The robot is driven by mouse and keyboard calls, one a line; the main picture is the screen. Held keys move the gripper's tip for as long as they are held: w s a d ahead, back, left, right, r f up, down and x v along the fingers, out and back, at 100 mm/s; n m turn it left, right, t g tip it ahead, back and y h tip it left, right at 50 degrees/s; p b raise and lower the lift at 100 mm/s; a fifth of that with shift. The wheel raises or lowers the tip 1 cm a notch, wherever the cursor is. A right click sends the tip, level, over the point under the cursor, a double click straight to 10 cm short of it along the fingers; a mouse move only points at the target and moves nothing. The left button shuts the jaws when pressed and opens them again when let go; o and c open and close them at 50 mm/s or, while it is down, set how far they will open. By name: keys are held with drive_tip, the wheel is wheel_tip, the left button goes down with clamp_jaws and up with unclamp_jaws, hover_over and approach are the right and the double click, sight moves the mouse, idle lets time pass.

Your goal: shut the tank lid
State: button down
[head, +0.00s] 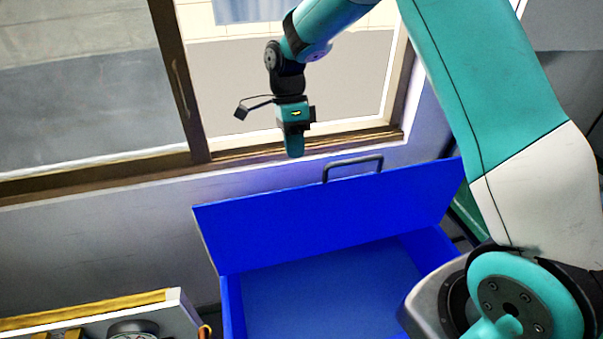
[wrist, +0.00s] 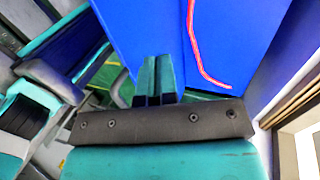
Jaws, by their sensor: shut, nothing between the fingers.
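The blue tank (head: 232,305) stands open at the lower middle of the head view. Its blue lid (head: 330,222) is raised along the tank's far side, with its inner face showing. A dark handle (head: 352,168) sits on the lid's top edge. My gripper (head: 294,150) is above the lid, left of the handle and apart from it, pointing down. The gripper is shut and empty; its fingers also show together in the wrist view (wrist: 158,78). Broad blue surfaces (wrist: 150,25) lie beyond the fingers there; I cannot tell which tank part they are.
A brown window frame (head: 197,90) and sill run behind my gripper. A white unit with a yellow edge (head: 95,308) stands left of the tank. A red curved line (wrist: 196,50) crosses the blue surface in the wrist view. My arm covers the tank's right side.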

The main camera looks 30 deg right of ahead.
sight(303, 201)
drive_tip(key=s+f+p, duration=0.2)
drive_tip(key=s, duration=0.1)
drive_tip(key=s+a+f+p, duration=0.1)
drive_tip(key=s, duration=0.1)
drive_tip(key=shift+s+f, duration=0.25)
drive_tip(key=shift+f, duration=0.1)
drive_tip(key=shift+a, duration=0.15)
